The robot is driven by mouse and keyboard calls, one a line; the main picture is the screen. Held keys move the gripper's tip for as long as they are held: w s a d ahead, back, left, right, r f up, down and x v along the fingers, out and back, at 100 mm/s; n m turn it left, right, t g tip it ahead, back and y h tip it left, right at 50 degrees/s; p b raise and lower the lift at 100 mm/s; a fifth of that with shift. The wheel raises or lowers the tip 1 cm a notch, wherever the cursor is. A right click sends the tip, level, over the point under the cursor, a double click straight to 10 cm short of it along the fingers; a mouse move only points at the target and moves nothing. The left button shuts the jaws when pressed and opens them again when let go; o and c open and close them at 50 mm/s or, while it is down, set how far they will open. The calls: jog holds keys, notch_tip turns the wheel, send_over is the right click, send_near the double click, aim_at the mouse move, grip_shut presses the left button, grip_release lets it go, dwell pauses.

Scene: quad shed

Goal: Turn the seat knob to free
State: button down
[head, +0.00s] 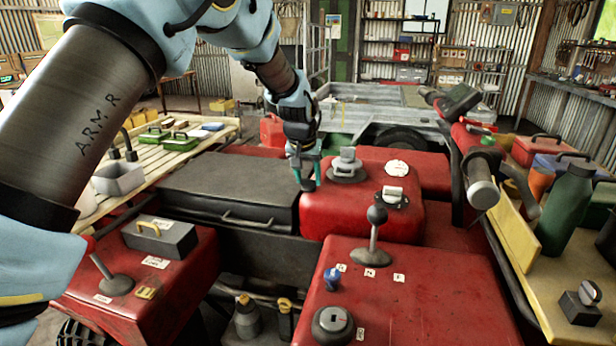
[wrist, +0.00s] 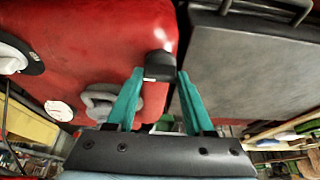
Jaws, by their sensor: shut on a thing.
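The seat knob, a small dark knob (head: 308,185), sits at the edge of the red body panel (head: 335,210) beside the dark grey seat (head: 225,185). In the wrist view the knob (wrist: 160,65) is between the teal fingertips. My gripper (head: 307,178) reaches down from above and is shut on it; it also shows in the wrist view (wrist: 160,75). The fingers hide the knob's sides, and I cannot tell which setting it points to.
Right of my gripper stand a grey ring-shaped fitting (head: 347,165) and a round white cap (head: 397,168). A black-balled lever (head: 376,216) rises nearer the front. A handlebar grip (head: 482,185) stands at the right. The seat top is clear.

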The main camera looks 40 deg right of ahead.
dwell(0.3)
jog(key=n, duration=0.2)
jog(key=n+t+y+b, duration=0.1)
jog(key=n, duration=0.1)
jog(key=shift+s+d+n, duration=0.15)
jog(key=shift+d+n, duration=0.05)
jog(key=shift+n, duration=0.2)
jog(key=n+t+y, duration=0.1)
jog(key=n+y, duration=0.1)
jog(key=n, duration=0.2)
jog(key=shift+d+n, duration=0.1)
jog(key=shift+n, duration=0.2)
jog(key=n+y+p, duration=0.1)
jog(key=n, duration=0.3)
jog(key=shift+d+r+y, duration=0.1)
jog(key=shift+y, duration=0.3)
jog(key=shift+n+g+y+p, duration=0.3)
jog(key=shift+n+y+p, duration=0.4)
jog(key=shift+n, duration=1.5)
jog(key=shift+c, duration=1.4)
grip_release()
jog(key=shift+d, duration=0.1)
